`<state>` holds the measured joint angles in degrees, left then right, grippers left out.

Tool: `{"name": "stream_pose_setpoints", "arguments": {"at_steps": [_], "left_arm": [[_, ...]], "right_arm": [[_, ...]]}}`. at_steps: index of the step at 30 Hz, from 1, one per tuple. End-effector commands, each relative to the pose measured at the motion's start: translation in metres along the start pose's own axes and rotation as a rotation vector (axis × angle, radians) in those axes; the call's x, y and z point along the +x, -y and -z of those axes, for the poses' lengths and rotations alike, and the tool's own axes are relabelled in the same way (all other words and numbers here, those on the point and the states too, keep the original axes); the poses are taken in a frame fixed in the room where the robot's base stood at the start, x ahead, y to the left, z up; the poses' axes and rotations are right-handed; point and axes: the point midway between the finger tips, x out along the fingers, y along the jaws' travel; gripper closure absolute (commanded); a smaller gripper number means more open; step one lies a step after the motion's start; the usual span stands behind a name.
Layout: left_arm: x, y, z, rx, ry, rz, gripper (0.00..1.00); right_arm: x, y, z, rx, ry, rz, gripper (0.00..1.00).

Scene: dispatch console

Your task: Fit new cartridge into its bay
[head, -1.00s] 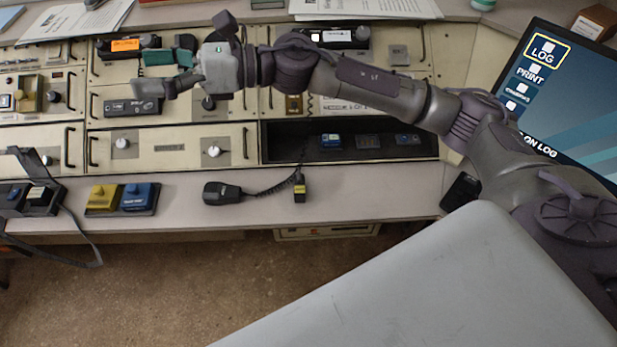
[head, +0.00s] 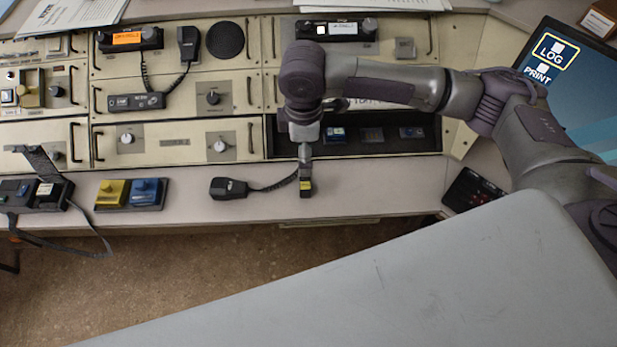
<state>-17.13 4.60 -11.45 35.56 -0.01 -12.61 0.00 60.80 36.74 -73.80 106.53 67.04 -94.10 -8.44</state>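A yellow block (head: 112,190) and a blue block (head: 146,190) sit side by side on a dark holder at the front left of the desk; I cannot tell if either is the new cartridge. A dark recess (head: 290,146) in the console holds small blue and dark modules (head: 335,134). My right gripper (head: 305,165) points down in front of this recess, at a small dark piece with a yellow label (head: 306,185) at the cord's end. Its fingers are seen edge-on, so whether they are shut on it is unclear. My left gripper is out of view.
A hand microphone (head: 229,188) with a coiled cord lies left of my gripper. A dark stand with a raised flap (head: 42,165) is at the far left. A screen (head: 560,70) stands right. The desk strip between the blue block and microphone is clear.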

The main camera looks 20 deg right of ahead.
Motion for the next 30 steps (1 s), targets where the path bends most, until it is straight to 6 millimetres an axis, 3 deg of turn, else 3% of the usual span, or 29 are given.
{"name": "stream_pose_setpoints", "arguments": {"at_steps": [12,20,30], "left_arm": [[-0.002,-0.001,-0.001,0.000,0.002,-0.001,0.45],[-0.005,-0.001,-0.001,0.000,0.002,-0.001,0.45],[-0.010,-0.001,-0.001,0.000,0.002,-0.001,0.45]], "right_arm": [[0.072,0.002,-0.001,0.002,0.006,0.009,0.08],[0.091,0.002,-0.001,0.000,0.005,0.007,0.08],[0.135,0.002,-0.001,0.000,0.005,0.006,0.08]]}}
